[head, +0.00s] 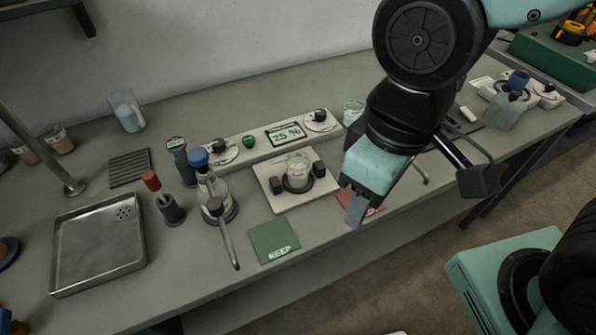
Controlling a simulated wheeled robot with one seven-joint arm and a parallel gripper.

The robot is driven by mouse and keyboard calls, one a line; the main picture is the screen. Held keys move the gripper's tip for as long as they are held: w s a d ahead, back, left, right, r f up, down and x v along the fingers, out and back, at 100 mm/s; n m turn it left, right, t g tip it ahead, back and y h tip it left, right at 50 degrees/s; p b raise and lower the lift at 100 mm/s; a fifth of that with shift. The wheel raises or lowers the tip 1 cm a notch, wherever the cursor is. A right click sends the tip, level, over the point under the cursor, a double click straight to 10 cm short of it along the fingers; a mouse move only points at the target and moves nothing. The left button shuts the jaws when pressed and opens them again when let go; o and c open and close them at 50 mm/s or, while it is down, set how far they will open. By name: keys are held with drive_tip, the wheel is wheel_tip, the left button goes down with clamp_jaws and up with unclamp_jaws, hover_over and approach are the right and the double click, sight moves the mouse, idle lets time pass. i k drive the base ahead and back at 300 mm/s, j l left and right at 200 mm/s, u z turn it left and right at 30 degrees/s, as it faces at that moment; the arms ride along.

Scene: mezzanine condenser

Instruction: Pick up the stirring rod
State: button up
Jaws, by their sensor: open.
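My gripper (357,211) hangs over the front part of the bench, right of the small beaker, pointing down. Its jaws are open; nothing shows between them. A thin pale rod (421,173) lies on the bench just right of my gripper, partly hidden by my arm; it may be the stirring rod, but I cannot tell for certain.
A red pad (372,204) lies partly behind my gripper. A green card (273,241) lies at the front. A long panel (262,142) with a display reading 25 % stands behind.

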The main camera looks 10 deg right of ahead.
sight(150, 178)
drive_tip(key=u, duration=0.4)
drive_tip(key=j+u, duration=0.1)
drive_tip(key=u, duration=0.3)
drive_tip(key=i+u, duration=0.1)
drive_tip(key=u, duration=0.3)
drive_tip(key=j+u, duration=0.1)
drive_tip(key=u, duration=0.3)
drive_tip(key=i+l, duration=0.05)
